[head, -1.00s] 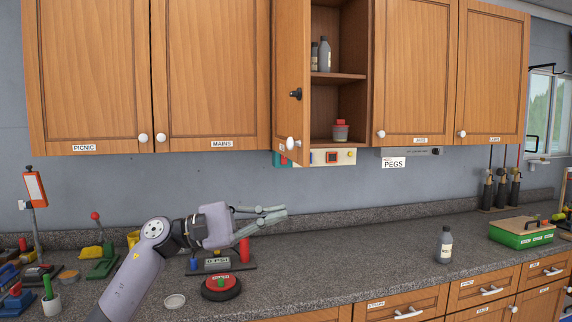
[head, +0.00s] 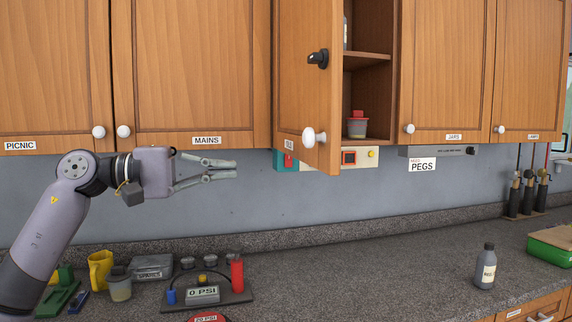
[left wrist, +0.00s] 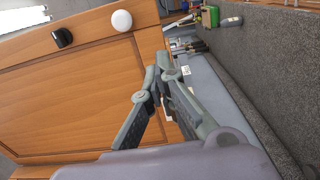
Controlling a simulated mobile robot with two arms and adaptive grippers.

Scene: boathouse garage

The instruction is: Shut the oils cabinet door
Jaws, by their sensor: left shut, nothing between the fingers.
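The oils cabinet door (head: 300,95) is wooden and stands open, jutting out from the wall cabinets with its outer face toward the left. It has a white knob (head: 312,137) low down and a black fitting (head: 318,58) above it. The same door (left wrist: 80,90) fills the left of the left wrist view, with its knob (left wrist: 122,20) near the top. My left gripper (head: 237,168) is shut and empty, left of the door and just below the MAINS cabinet (head: 190,70), apart from the knob. My right gripper is out of view.
The open cabinet (head: 370,95) holds a red-lidded jar (head: 357,126) on its lower shelf. The counter below carries a pressure gauge stand (head: 205,292), a yellow mug (head: 100,270) and a grey bottle (head: 485,266). The counter's middle is clear.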

